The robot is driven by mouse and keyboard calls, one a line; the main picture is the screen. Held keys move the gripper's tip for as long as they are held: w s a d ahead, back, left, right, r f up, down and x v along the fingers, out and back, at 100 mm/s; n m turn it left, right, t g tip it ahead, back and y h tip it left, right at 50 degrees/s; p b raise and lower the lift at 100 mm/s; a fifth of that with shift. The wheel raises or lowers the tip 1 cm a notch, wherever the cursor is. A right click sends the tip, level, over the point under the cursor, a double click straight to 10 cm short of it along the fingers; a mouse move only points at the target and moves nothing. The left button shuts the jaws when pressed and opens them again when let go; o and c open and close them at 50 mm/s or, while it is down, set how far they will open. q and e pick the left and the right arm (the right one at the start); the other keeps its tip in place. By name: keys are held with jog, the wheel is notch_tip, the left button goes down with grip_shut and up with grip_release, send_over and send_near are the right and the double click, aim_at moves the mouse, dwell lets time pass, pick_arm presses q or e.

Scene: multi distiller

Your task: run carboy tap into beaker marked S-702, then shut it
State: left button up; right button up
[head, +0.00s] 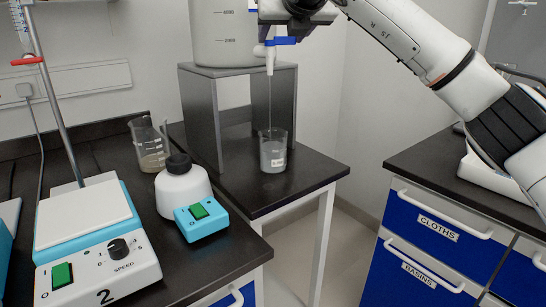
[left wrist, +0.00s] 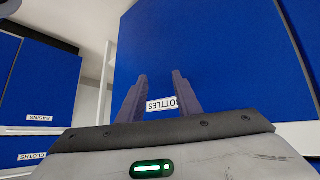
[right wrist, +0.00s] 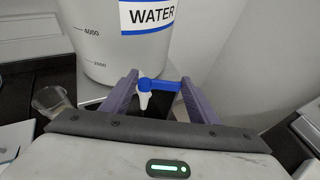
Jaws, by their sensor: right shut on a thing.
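The carboy (head: 222,35) stands on a grey stand, and its WATER label shows in the right wrist view (right wrist: 150,14). My right gripper (head: 283,22) is shut on the blue handle (right wrist: 158,84) of the tap, whose white spout (head: 270,58) points down. A thin stream falls from the spout into a beaker (head: 273,152) below. The beaker holds greyish liquid and bears a small label too small to read surely. My left gripper (left wrist: 157,98) shows only in the left wrist view, open and empty, before a blue cabinet front.
The stand (head: 204,115) is just left of the beaker. Another beaker (head: 150,146) with some brownish liquid stands behind a white bottle (head: 183,190). A stirrer marked 2 (head: 95,235) is at front left. Blue drawers (head: 435,225) stand at right across a floor gap.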

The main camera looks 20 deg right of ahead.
jog(key=shift+w+d+f+n+y, duration=0.1)
jog(key=shift+d+n+y, duration=0.05)
jog(key=shift+n+y, duration=0.5)
jog(key=shift+p, duration=0.35)
jog(key=n+y+p, duration=0.3)
jog(key=y+p, duration=0.1)
jog(key=shift+w+d+g, duration=0.25)
jog(key=shift+w+g, duration=0.05)
jog(key=shift+w, duration=0.1)
jog(key=shift+n, duration=0.25)
